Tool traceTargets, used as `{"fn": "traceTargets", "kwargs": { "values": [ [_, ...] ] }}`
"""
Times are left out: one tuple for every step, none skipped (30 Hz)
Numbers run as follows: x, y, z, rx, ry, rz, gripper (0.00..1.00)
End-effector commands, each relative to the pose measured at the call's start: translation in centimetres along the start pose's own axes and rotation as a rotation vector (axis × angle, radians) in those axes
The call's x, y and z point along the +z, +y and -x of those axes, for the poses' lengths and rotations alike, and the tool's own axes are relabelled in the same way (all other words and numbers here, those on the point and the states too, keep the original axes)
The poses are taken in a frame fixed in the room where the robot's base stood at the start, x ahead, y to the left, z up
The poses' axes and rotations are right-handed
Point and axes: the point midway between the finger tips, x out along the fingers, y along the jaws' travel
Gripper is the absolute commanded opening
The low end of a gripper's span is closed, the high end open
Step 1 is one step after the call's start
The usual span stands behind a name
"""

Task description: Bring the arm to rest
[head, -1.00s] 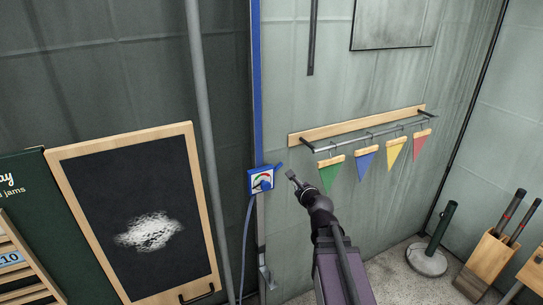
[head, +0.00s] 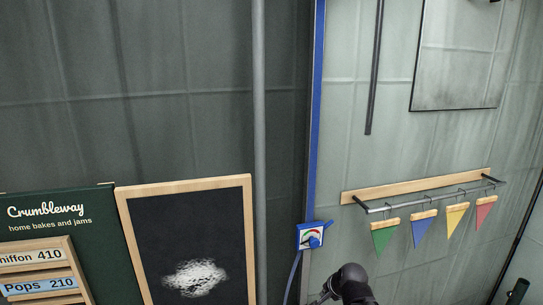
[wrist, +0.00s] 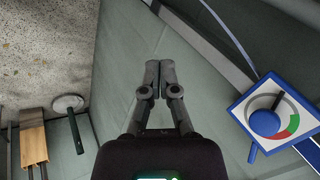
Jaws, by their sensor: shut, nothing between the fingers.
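My gripper (wrist: 159,78) is in the middle of the wrist view, its two dark fingers shut together with nothing between them. In the head view my arm shows only at the bottom edge, below the blue-framed dial box, and the fingertips are hard to make out there. The dial box (head: 311,237) has a blue knob and a coloured scale. It also shows at the right of the wrist view (wrist: 273,118), apart from my fingers.
A wooden rail (head: 420,186) with green, blue, yellow and red pennants hangs right of the dial. A grey pole (head: 259,130) and a framed blackboard (head: 190,235) with a white smudge stand left. In the wrist view, a round-based post (wrist: 68,103) stands on the floor.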

Motion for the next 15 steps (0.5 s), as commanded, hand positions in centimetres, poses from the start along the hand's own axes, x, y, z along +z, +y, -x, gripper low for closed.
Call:
{"fn": "traceTargets", "kwargs": {
  "values": [
    [0.8,0.7,0.0,0.046,-0.025,0.084,0.00],
    [1.3,1.2,0.1,0.076,-0.043,0.139,0.00],
    [1.9,1.8,0.1,0.115,-0.067,0.211,0.00],
    [2.3,2.3,0.2,0.143,-0.087,0.263,0.00],
    [2.7,2.8,0.3,0.171,-0.108,0.316,0.00],
    [3.2,3.4,0.5,0.207,-0.137,0.383,0.00],
    [3.6,3.9,0.7,0.233,-0.160,0.433,0.00],
    [4.0,4.4,0.8,0.257,-0.182,0.480,0.00],
    [4.4,4.9,1.0,0.287,-0.213,0.540,0.00],
    [4.7,5.3,1.2,0.308,-0.234,0.580,0.00],
    [4.9,5.7,1.4,0.326,-0.255,0.617,0.00],
    [5.2,6.2,1.6,0.349,-0.281,0.662,0.00],
    [5.4,6.5,1.8,0.363,-0.300,0.691,0.00],
    [5.6,6.7,2.0,0.376,-0.316,0.717,0.00],
    [5.8,7.0,2.1,0.390,-0.335,0.746,0.00]
  ]
}}
